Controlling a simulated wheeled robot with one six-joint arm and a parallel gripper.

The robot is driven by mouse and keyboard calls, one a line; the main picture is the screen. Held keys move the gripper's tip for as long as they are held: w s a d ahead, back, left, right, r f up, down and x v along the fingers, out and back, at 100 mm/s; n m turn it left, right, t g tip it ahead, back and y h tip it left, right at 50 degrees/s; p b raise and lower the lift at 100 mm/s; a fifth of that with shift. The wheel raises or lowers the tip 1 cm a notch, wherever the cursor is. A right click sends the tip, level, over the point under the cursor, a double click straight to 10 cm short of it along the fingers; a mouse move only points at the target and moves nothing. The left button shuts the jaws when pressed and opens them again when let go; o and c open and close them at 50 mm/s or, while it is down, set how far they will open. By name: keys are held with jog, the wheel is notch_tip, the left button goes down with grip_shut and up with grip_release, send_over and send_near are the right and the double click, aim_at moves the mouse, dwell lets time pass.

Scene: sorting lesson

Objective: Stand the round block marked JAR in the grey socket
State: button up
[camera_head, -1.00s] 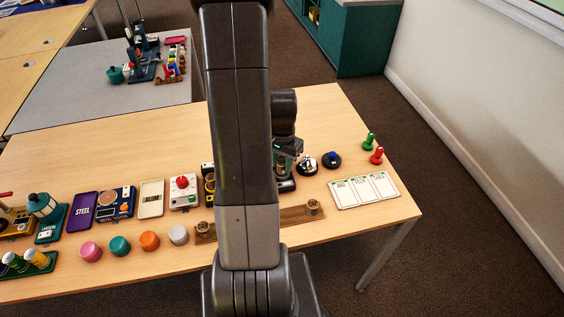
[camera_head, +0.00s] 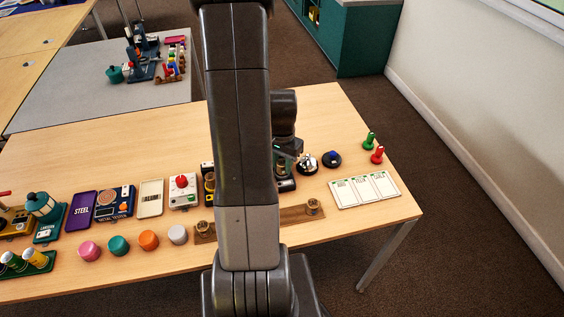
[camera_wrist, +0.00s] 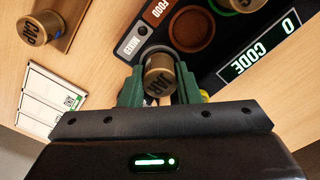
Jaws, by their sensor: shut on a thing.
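My gripper (camera_wrist: 160,86) has green fingers and is shut on a brass-coloured round block (camera_wrist: 158,65) with dark lettering on its face; the word is hard to read. The block is upright between the fingers. Behind it, the grey socket (camera_wrist: 146,53) shows as a grey arc on a dark board (camera_wrist: 215,58), beside the label MIXED. I cannot tell whether the block hangs above the socket or is partly in it. In the head view my own arm hides most of the gripper and board.
A similar brass block (camera_wrist: 40,28) stands on a wooden rack (camera_head: 288,215) at the wrist view's upper left. A brown socket (camera_wrist: 192,29) marked FOOD lies close to the grey one. A white card sheet (camera_head: 364,189) and red and green pegs (camera_head: 377,156) are at the right.

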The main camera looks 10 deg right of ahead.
jog(key=shift+f+b, duration=0.3)
jog(key=shift+f, duration=0.1)
jog(key=o, duration=0.7)
jog(key=shift+r, duration=0.1)
jog(key=shift+r+p, duration=4.05)
jog(key=shift+r, duration=1.45)
jog(key=shift+r, duration=0.1)
notch_tip(320, 180, up, 6)
jog(key=p, duration=0.4)
send_over(282, 162)
jog(key=shift+s, duration=0.1)
jog(key=shift+f, duration=0.2)
